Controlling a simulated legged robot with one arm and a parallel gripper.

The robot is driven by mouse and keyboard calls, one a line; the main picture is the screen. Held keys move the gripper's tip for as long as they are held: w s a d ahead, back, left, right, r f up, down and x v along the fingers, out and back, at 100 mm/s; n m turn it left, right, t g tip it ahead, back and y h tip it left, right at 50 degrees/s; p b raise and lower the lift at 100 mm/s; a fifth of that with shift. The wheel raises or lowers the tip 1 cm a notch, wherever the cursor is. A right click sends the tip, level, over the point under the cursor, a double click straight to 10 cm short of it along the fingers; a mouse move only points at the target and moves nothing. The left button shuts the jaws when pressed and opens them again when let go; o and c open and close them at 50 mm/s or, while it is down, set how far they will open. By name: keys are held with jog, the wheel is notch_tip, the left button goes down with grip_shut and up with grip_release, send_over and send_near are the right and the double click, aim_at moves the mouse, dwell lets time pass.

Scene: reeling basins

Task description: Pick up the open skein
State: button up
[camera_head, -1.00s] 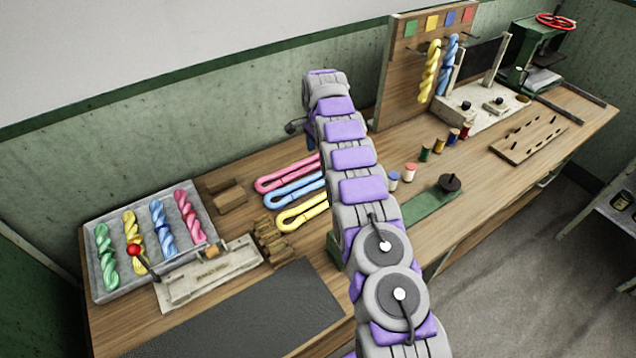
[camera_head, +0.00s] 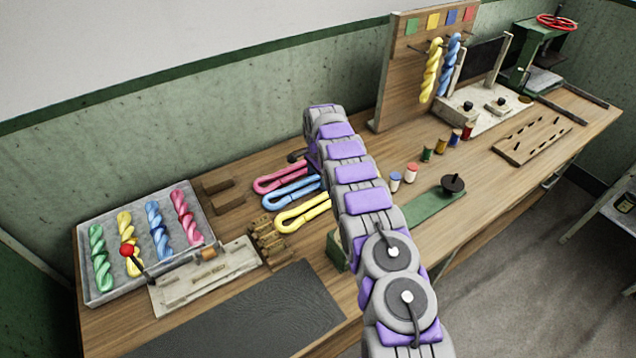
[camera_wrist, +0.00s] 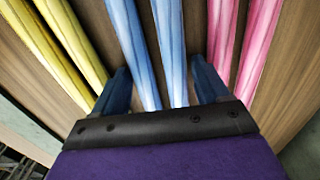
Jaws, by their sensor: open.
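Three open skeins lie side by side on the bench in the head view: pink (camera_head: 268,187), blue (camera_head: 280,197) and yellow (camera_head: 292,217). My arm hides their right ends and also hides my gripper there. In the wrist view my gripper (camera_wrist: 161,72) is open, with one dark finger on each side of the blue skein (camera_wrist: 168,35). The yellow skein (camera_wrist: 65,50) lies to the left of the fingers and the pink skein (camera_wrist: 258,40) to the right. I cannot tell whether the fingertips are beside the blue strands or still above them.
A grey tray (camera_head: 88,291) with several twisted skeins stands at the left, behind a red-knobbed lever fixture (camera_head: 180,290). Wooden blocks (camera_head: 225,202) lie left of the open skeins. Small thread spools (camera_head: 411,172) and a green plate (camera_head: 430,212) are right of my arm.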

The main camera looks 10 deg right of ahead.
jog(key=c, duration=0.8)
jog(key=shift+r, duration=0.15)
